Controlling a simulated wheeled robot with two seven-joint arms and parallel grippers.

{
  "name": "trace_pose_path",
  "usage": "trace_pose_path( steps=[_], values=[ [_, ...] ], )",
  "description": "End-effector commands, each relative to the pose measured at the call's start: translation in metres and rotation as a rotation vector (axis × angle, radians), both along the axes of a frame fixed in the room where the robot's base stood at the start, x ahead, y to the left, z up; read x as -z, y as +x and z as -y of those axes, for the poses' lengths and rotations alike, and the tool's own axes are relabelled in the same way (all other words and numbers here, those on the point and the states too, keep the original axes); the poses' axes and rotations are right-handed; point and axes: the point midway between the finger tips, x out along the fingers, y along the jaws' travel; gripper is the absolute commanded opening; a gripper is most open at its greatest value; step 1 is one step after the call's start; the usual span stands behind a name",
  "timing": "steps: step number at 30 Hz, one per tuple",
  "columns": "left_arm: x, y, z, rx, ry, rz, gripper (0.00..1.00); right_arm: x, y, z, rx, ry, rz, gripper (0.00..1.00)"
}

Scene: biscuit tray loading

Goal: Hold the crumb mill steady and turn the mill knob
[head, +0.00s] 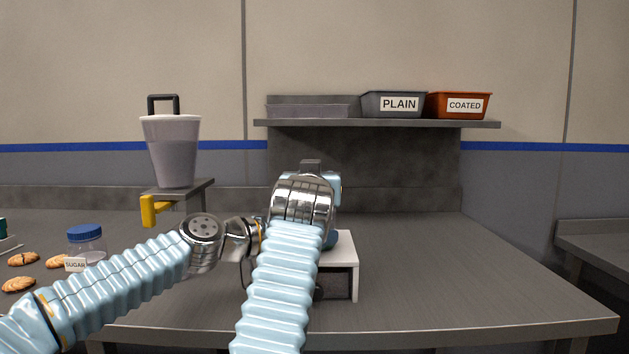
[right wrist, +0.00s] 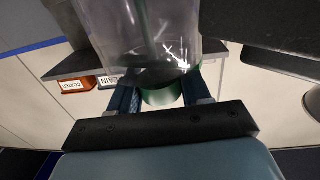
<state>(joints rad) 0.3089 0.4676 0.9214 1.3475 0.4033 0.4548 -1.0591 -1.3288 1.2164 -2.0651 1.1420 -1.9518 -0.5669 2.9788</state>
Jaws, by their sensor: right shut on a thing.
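In the right wrist view the crumb mill shows as a clear, see-through body (right wrist: 150,35) with a dark rod inside. A green round part, which I take for the mill knob (right wrist: 162,97), sits at its end. My right gripper (right wrist: 160,92) is shut on this green part, with one blue finger on each side. In the head view the mill and the right fingers are hidden behind my right arm. My left arm reaches in from the left to the same spot. Its wrist shows, but its fingers are hidden behind the right arm, so their hold cannot be seen.
A white stand (head: 345,248) is partly hidden behind my right arm. A hopper (head: 172,150) with a yellow spout (head: 150,210), a sugar jar (head: 86,240) and several biscuits (head: 18,284) are left. PLAIN (head: 393,104) and COATED (head: 458,105) bins stand on the shelf. The counter's right side is clear.

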Motion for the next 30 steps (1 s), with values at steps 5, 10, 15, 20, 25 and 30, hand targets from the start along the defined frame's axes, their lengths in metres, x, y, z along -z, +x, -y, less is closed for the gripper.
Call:
trace_pose_path(
  steps=[5,10,15,20,25,30],
  values=[
    [0.005,0.003,-0.003,-0.005,0.003,-0.009,0.67,-0.005,-0.002,0.002,0.003,0.0,0.011,0.17],
    [0.005,0.003,-0.003,-0.006,0.003,-0.008,0.67,-0.005,-0.002,0.002,0.003,0.0,0.011,0.17],
    [0.005,0.003,-0.002,-0.005,0.003,-0.009,0.67,-0.004,-0.001,0.002,0.003,0.0,0.01,0.61],
    [0.004,0.002,-0.002,-0.002,0.003,-0.007,0.67,-0.002,-0.001,0.001,0.002,0.001,0.005,0.68],
    [0.003,0.001,-0.001,-0.001,0.002,-0.005,0.67,-0.001,-0.001,0.001,0.001,0.0,0.003,0.68],
    [0.002,0.001,0.0,0.0,0.001,-0.003,0.67,-0.001,-0.02,-0.002,-0.001,0.001,0.002,0.68]
  ],
)
